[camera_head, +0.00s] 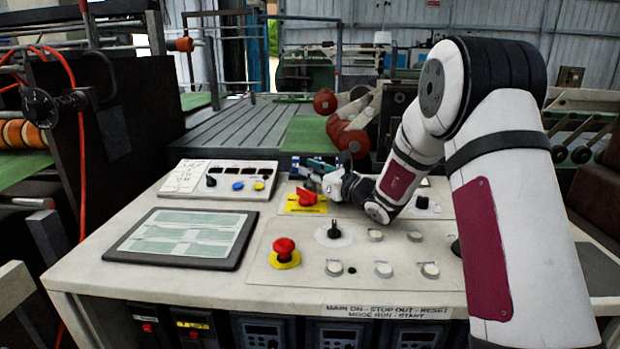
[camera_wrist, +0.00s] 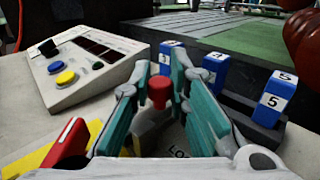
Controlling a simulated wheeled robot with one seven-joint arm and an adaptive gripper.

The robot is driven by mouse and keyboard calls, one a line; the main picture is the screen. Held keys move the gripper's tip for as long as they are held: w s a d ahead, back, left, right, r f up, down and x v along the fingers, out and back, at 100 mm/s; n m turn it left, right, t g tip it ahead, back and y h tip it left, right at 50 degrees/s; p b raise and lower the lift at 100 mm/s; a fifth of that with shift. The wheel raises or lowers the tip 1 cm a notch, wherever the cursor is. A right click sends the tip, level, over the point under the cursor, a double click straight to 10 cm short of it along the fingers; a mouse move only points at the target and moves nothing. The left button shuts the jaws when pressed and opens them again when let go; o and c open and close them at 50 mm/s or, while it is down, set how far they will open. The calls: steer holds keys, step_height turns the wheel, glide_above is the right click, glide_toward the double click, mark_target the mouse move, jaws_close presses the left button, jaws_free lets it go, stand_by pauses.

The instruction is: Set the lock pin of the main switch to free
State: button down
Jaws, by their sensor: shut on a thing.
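The main switch (camera_head: 306,197) is a red handle on a yellow plate near the back of the console. In the wrist view its red handle (camera_wrist: 70,146) is at the lower left, beside my fingers. The lock pin (camera_wrist: 160,91) shows as a small red knob between the teal pads of my gripper (camera_wrist: 160,78). My gripper is shut on this knob. A label starting "LO" (camera_wrist: 179,152) is partly hidden below it by the fingers. In the head view my gripper (camera_head: 322,181) is just right of the main switch, and the pin cannot be made out.
Blue numbered blocks (camera_wrist: 275,98) stand close behind and right of the fingers. A button box (camera_head: 220,180) is at the left, with a framed panel (camera_head: 183,238) in front. A red emergency stop (camera_head: 285,250) and a black selector (camera_head: 334,232) stand nearer the front.

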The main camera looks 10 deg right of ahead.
steer(key=shift+w+d, duration=0.15)
steer(key=shift+w, duration=0.1)
steer(key=shift+r, duration=0.1)
steer(key=c, duration=1.5)
jaws_free()
steer(key=v, duration=1.2)
